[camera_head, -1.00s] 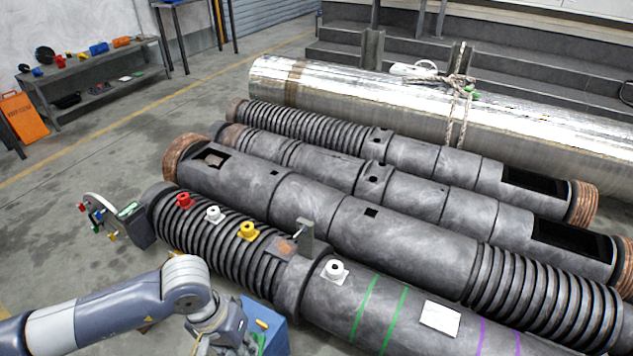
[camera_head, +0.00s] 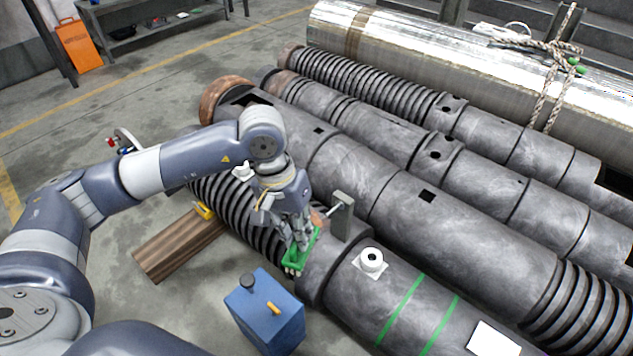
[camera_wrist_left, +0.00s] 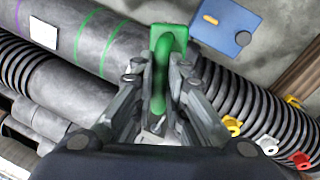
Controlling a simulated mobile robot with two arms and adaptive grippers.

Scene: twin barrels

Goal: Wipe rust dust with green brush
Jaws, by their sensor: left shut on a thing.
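My left gripper (camera_head: 297,238) is shut on the green brush (camera_head: 293,262) over the near barrel (camera_head: 345,294), between its ribbed section and its smooth section. In the left wrist view the brush's green handle (camera_wrist_left: 160,75) runs between the fingers (camera_wrist_left: 160,100), with its green head beyond them. The head is close to the barrel surface, but I cannot tell whether it touches. A bit of the rust-brown patch (camera_head: 318,218) shows just behind the gripper, mostly hidden by it. My right gripper is not in view.
An upright grey bracket (camera_head: 344,215) stands on the barrel right beside the gripper. A white fitting (camera_head: 371,261) sits farther right. A blue box (camera_head: 266,312) and wooden beams (camera_head: 178,245) stand on the floor in front. More dark barrels lie behind.

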